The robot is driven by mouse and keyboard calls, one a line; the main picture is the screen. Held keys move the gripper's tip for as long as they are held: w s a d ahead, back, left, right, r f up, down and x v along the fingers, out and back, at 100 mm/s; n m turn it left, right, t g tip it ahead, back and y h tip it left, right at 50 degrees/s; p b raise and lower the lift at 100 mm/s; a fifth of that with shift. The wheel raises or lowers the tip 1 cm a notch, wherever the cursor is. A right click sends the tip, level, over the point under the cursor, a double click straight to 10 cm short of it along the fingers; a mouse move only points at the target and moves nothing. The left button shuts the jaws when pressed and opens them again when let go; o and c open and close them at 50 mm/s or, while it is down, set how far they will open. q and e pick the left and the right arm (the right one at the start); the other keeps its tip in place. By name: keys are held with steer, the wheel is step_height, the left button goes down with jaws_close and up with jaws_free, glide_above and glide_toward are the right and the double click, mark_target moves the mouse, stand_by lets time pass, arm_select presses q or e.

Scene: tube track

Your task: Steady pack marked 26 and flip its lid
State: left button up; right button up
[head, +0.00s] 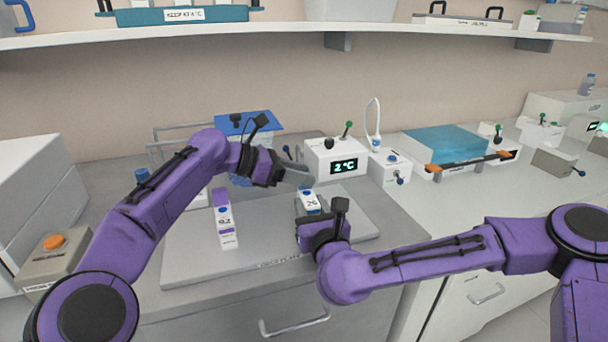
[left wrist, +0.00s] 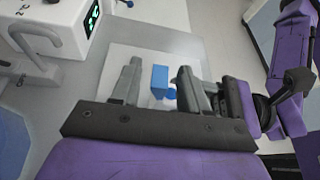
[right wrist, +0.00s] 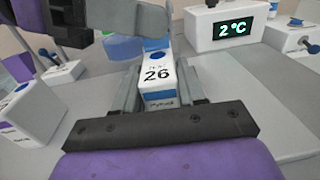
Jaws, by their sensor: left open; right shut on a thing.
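The white and blue pack marked 26 (head: 311,204) stands on the grey mat at the bench front. It also shows in the right wrist view (right wrist: 157,76), between the fingers. My right gripper (head: 313,218) is shut on its lower part; the fingers hide its sides. My left gripper (head: 303,180) is open just above and behind the pack's top. In the left wrist view, blue parts of the pack (left wrist: 160,80) show between and beyond the open fingers, with no clear contact.
A white and purple pack (head: 227,225) stands on the mat (head: 190,255) to the left. Behind are a box with a 2 °C display (head: 338,158) and a blue-lidded container (head: 249,123). A grey box with an orange button (head: 54,245) is far left.

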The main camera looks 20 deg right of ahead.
arm_select(q)
steer(key=shift+s+d+f, duration=0.1)
steer(key=shift+d+f, duration=0.1)
steer(key=shift+d, duration=0.3)
jaws_close()
steer(key=shift+r, duration=0.1)
arm_select(e)
steer(key=shift+a, duration=0.1)
arm_select(q)
steer(key=shift+m+t, duration=0.4)
steer(key=shift+m, duration=0.1)
steer(key=shift+s+m+t, duration=0.35)
steer(key=shift+m+t, duration=0.25)
steer(key=shift+m, duration=0.2)
steer(key=shift+s+m+t, duration=0.35)
steer(key=shift+m+t, duration=0.25)
steer(key=shift+m, duration=0.2)
